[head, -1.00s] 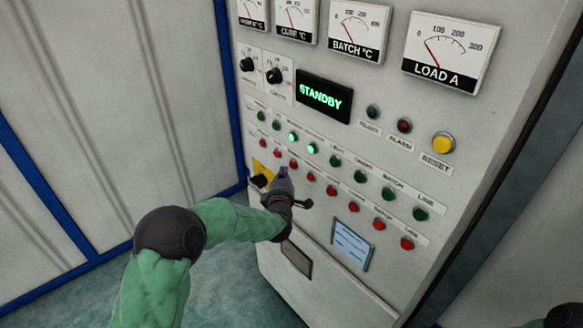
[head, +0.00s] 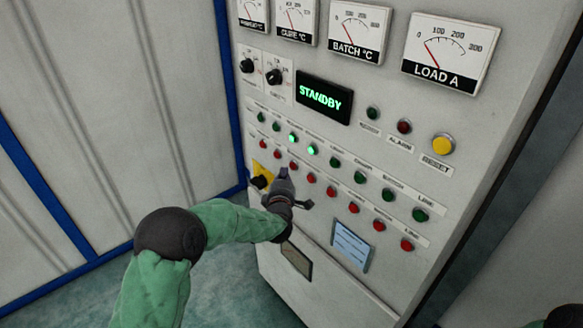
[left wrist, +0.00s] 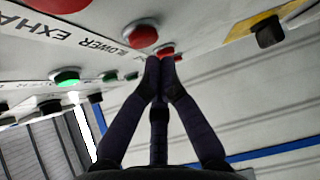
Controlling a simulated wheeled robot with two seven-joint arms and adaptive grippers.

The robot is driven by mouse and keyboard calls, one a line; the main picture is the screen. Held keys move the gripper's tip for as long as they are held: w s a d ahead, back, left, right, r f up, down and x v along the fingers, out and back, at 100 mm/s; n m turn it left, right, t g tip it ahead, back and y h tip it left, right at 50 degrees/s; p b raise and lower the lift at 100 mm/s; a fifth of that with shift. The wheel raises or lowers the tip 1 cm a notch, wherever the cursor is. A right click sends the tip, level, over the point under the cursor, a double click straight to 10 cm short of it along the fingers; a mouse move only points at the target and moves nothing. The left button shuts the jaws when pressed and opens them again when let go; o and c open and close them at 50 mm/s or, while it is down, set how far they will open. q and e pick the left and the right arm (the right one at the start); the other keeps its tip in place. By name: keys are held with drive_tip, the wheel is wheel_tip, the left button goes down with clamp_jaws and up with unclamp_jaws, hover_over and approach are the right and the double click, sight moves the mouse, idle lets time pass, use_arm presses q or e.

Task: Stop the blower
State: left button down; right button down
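The panel has a row of green buttons above a row of red ones. Two green buttons glow, one in the third column (head: 291,137) and one in the fourth (head: 311,148). My left gripper (head: 283,173) is just below the left part of the red row. In the left wrist view its fingers (left wrist: 160,62) are together, with nothing between them. Their tips are near a small red button, partly hidden. A larger red button (left wrist: 140,35) is close by, beside a label (left wrist: 120,50) reading "LOWER", its start unclear. Contact cannot be told. My right gripper is not clearly seen.
A black knob on a yellow plate (left wrist: 266,32) is right of the fingertips in the wrist view. The display (head: 323,98) reads STANDBY. A yellow reset button (head: 443,145), dials and two selector knobs are higher up.

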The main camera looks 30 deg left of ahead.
idle(0.5)
use_arm(q)
drive_tip(key=shift+w+d+b, duration=0.15)
drive_tip(key=shift+w+b, duration=0.25)
drive_tip(key=shift+b, duration=0.1)
drive_tip(key=shift+w+d+b, duration=0.15)
drive_tip(key=shift+w+b, duration=0.15)
drive_tip(key=shift+w, duration=0.1)
idle(0.7)
idle(0.3)
drive_tip(key=shift+s+a+b, duration=0.3)
drive_tip(key=shift+s+b, duration=0.2)
drive_tip(key=shift+s, duration=0.3)
drive_tip(key=shift+s+a+b, duration=0.35)
drive_tip(key=shift+s+b, duration=0.05)
drive_tip(key=shift+s, duration=0.4)
drive_tip(key=shift+s+a+b, duration=0.3)
drive_tip(key=shift+s+b, duration=0.1)
drive_tip(key=shift+s, duration=0.35)
drive_tip(key=shift+s+a+b, duration=0.35)
drive_tip(key=shift+s+b, duration=0.05)
drive_tip(key=shift+s, duration=0.4)
